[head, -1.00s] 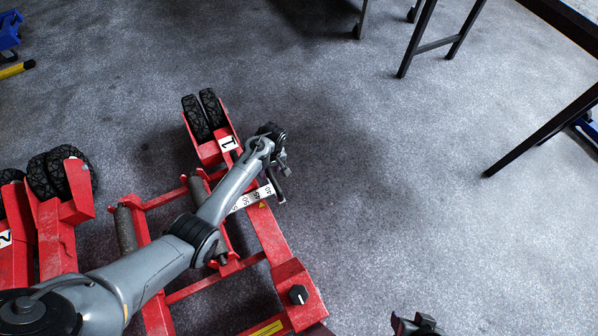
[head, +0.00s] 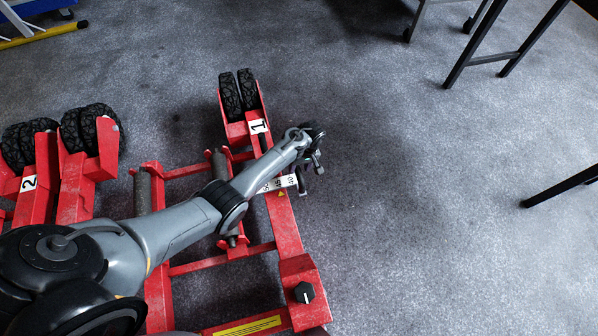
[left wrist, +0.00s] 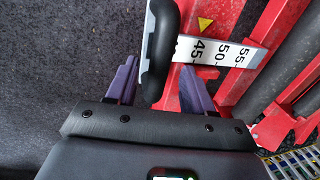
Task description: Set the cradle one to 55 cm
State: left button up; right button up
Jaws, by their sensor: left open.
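Cradle one (head: 289,236) is a red wheeled frame with a white "1" label (head: 258,126), centre-left in the head view. A white scale bar (head: 285,183) crosses its rail, and it also shows in the left wrist view (left wrist: 243,53). A yellow triangle mark (left wrist: 205,24) on the red rail sits beside the 45. A black handle (left wrist: 162,40) is at the bar's outer end. My left gripper (head: 311,163) is open at that handle. In the left wrist view its two purple fingers (left wrist: 159,66) stand either side of the handle; contact is unclear. My right gripper is out of view.
A second red frame (head: 77,190) with a "2" label stands at the left. Grey rollers (head: 219,165) lie inside cradle one. Black table legs (head: 480,45) stand at the upper right. The grey floor right of cradle one is clear.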

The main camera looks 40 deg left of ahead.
pick_arm(q)
jog(key=shift+s+a+f+b, duration=0.15)
jog(key=shift+f+b, duration=0.15)
jog(key=shift+f, duration=0.45)
grip_shut()
